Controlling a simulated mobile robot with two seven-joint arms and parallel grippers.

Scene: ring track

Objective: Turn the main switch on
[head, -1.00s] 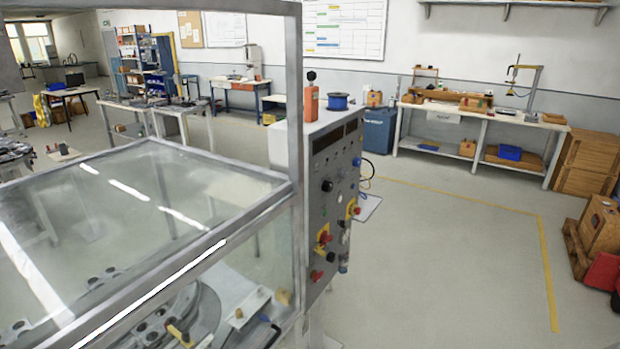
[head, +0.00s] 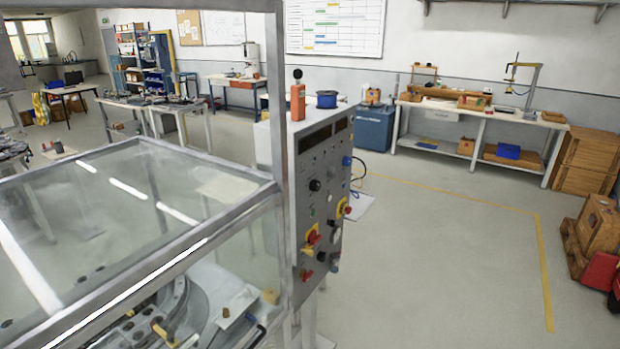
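The grey control panel (head: 325,180) stands upright just right of the machine's frame post. It carries several knobs, buttons and dark displays. A red switch on a yellow plate (head: 313,237) sits low on the panel's near side. A second red control with yellow (head: 343,208) sits farther along to the right. A red button (head: 307,274) is near the panel's lower edge. I cannot tell from the view which one is the main switch, nor read the labels. Neither of my grippers is in view.
A glass-covered machine enclosure (head: 130,215) with a metal frame fills the left and near side. An orange bottle (head: 297,100) and a blue spool (head: 327,99) stand on the panel cabinet. Open floor (head: 430,260) lies to the right. A pallet with boxes (head: 590,235) is at far right.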

